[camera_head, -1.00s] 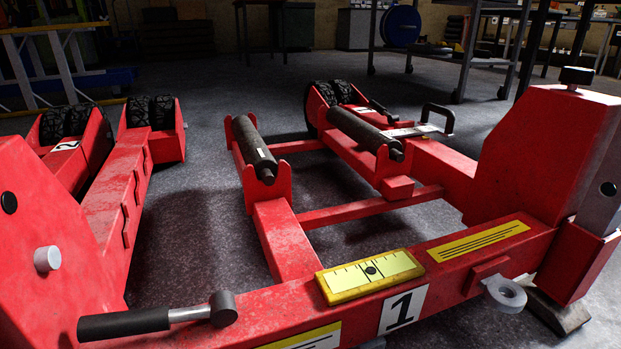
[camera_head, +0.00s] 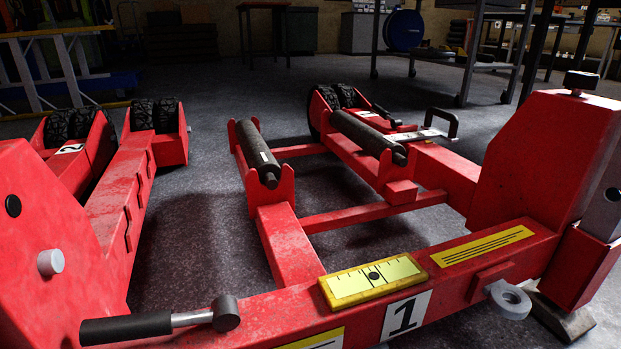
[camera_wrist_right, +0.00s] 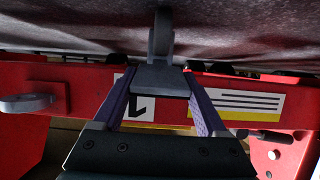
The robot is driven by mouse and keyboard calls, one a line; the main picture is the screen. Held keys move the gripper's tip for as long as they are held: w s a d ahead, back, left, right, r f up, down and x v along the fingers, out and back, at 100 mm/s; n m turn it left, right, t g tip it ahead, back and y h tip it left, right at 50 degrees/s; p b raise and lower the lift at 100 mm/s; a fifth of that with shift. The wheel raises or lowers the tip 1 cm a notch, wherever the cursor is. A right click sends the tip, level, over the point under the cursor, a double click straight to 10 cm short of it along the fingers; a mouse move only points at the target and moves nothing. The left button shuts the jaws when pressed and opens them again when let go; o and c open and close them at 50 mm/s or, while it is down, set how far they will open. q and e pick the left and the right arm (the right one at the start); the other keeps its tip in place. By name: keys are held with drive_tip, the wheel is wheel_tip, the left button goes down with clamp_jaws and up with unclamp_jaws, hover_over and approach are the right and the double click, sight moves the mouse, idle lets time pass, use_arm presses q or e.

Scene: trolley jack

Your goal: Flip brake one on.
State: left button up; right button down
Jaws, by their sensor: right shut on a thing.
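The red trolley frame carries a number 1 label (camera_head: 405,314) on its front beam, and the label also shows in the right wrist view (camera_wrist_right: 117,98). A wheel unit (camera_head: 340,98) with a white number plate (camera_head: 367,114) and a small black lever (camera_head: 386,116) stands at its far end. In the right wrist view my right gripper (camera_wrist_right: 162,82) is shut on a grey piece (camera_wrist_right: 160,38) with an upright stem and wider base, in front of the beam. Neither gripper shows in the head view.
A second red unit with a number 2 plate (camera_head: 70,148) stands at the left. A black-handled lever (camera_head: 126,328), a yellow level gauge (camera_head: 373,279) and a grey ring (camera_head: 510,299) are on the front beam. Two dark rollers (camera_head: 258,152) lie inside the frame.

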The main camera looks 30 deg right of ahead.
drive_tip(key=shift+f, duration=0.1)
drive_tip(key=shift+s+f, duration=0.35)
drive_tip(key=shift+f, duration=0.75)
drive_tip(key=shift+c, duration=1.4)
unclamp_jaws()
drive_tip(key=shift+o, duration=1.4)
drive_tip(key=shift+a, duration=0.1)
drive_tip(key=shift+r, duration=0.1)
drive_tip(key=shift+r, duration=0.1)
